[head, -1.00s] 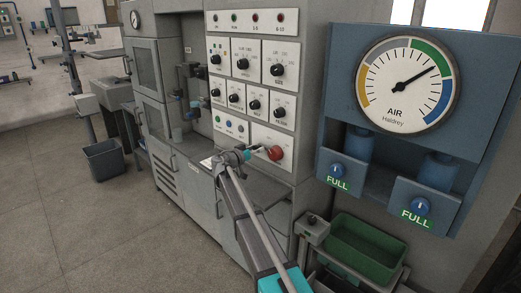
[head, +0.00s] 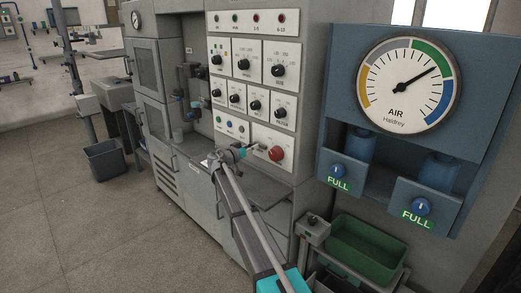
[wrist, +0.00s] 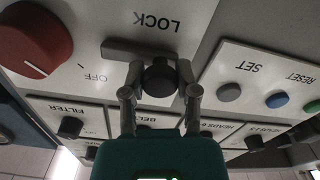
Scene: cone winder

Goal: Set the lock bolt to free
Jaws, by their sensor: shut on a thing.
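The lock bolt (wrist: 143,50) is a dark grey bar with a round black knob (wrist: 158,76) on the panel, beside the word LOCK in the upside-down wrist view. The bar reaches from the knob toward the red rotary knob (wrist: 36,40), which has an OFF mark near it. My gripper (wrist: 160,82) is shut on the black knob, one finger on each side. In the head view my gripper (head: 250,150) is at the lower panel, just left of the red knob (head: 276,153). The bolt is small and partly hidden there.
Push buttons for SET (wrist: 229,92) and RESET (wrist: 277,100) sit close to my gripper on a neighbouring plate. Black dials (head: 244,64) fill the panel above. A blue air unit with a gauge (head: 409,83) and a green bin (head: 365,245) stand right. Open floor lies left.

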